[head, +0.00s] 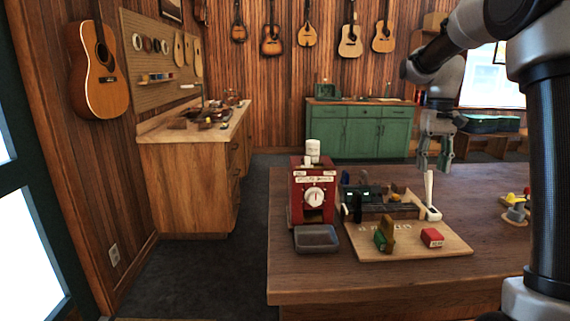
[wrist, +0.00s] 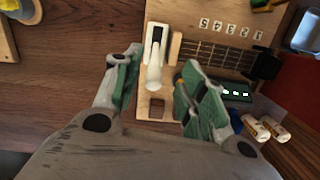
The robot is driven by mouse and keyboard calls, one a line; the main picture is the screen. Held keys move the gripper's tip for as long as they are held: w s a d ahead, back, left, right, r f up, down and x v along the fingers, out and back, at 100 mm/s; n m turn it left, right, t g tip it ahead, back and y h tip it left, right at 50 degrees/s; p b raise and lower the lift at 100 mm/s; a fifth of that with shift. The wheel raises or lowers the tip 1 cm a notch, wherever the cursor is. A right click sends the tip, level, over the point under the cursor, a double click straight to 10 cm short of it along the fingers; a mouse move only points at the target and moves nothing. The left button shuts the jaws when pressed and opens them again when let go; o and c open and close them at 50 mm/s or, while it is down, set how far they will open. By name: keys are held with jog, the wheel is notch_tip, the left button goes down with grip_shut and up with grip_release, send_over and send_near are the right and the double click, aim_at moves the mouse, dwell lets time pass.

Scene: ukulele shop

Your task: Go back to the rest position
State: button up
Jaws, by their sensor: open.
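My gripper (head: 434,160) hangs above the wooden table (head: 480,278), near the upright white handle (head: 429,187) at the right end of the wooden work board (head: 420,249). In the wrist view its two green-padded fingers (wrist: 158,88) are spread apart with nothing between them held. The white handle (wrist: 155,72) shows below and between the fingers there. An instrument neck (wrist: 215,54) lies on the board beside it. My arm reaches in from the right side of the head view.
A red machine (head: 312,192) with a dial stands at the table's left, a grey tray (head: 317,238) before it. Small coloured items (head: 516,212) lie at right.

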jog(key=s+a+t, duration=0.2)
jog(key=s+t, duration=0.1)
jog(key=s, duration=1.1)
jog(key=s+a+n+t, duration=0.1)
jog(key=s+a+t, duration=0.1)
jog(key=s, duration=1.3)
jog(key=shift+a+r+t, duration=0.2)
jog(key=shift+a+t, duration=0.05)
jog(key=shift+t, duration=0.15)
